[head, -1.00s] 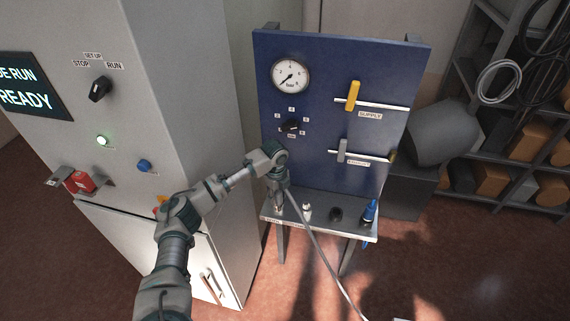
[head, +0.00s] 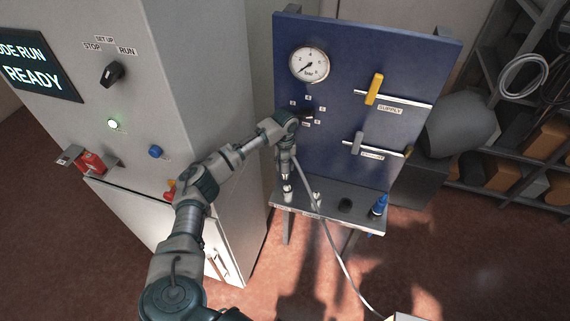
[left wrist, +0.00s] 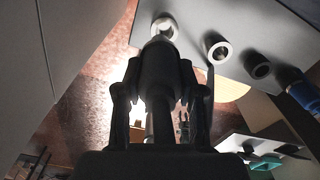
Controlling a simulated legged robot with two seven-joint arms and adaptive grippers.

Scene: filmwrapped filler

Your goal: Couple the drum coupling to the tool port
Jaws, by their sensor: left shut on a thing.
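My left gripper (head: 286,166) is shut on a dark cylindrical coupling (left wrist: 158,72), held upright over the left end of a small shelf. The coupling has a pale metal end, and in the left wrist view it lines up with a white ring-shaped port (left wrist: 165,24). That port also shows in the head view (head: 287,196). I cannot tell whether coupling and port touch. Other fittings stand to the right: a second white one (left wrist: 217,47), a black one (left wrist: 258,66) and a blue one (head: 380,205). The port labels are not readable. My right gripper is not in view.
A grey hose (head: 334,247) runs from near my gripper to the floor. A blue panel (head: 335,80) with gauge, selector and two levers stands behind the shelf (head: 362,217). A grey cabinet (head: 185,75) stands close on the left. Storage racks (head: 520,150) stand at right.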

